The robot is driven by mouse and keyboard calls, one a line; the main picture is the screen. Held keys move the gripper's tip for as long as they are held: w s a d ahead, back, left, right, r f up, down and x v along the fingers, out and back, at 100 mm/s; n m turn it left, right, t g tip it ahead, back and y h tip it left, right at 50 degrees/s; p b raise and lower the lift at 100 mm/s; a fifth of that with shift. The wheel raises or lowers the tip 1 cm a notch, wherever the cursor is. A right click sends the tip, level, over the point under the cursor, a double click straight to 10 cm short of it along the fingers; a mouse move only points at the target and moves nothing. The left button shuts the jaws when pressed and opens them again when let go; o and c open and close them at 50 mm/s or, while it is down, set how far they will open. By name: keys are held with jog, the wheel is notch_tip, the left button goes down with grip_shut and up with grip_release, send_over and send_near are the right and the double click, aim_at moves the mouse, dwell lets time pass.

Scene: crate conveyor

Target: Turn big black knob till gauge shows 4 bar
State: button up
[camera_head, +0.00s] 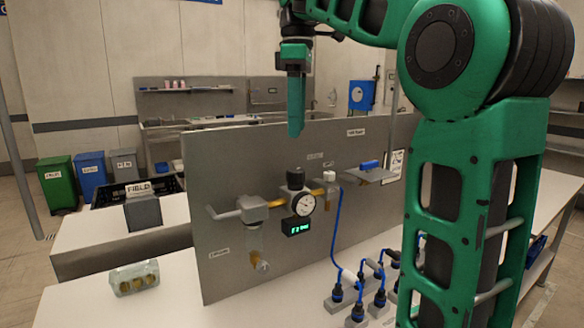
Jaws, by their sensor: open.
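The big black knob (295,178) sits on top of a regulator on the grey upright panel. The round white gauge (304,204) is just below it; its needle is too small to read. Under the gauge is a small black display (296,227) with green digits, which I cannot read for sure. My gripper (296,134) points straight down above the knob in the picture, apart from it. Its green fingers are seen edge-on, so the gap between them does not show. It holds nothing that I can see.
A grey pipe fitting (252,208) and a filter bowl are left of the regulator. A white fitting (329,176) with a blue hose is to its right. Blue-capped connectors (359,312) stand on the bench at lower right.

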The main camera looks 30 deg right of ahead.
aim_at(295, 170)
jog(key=shift+a+f, duration=0.1)
jog(key=shift+f, duration=5.1)
jog(key=shift+f, duration=0.1)
jog(key=c, duration=1.1)
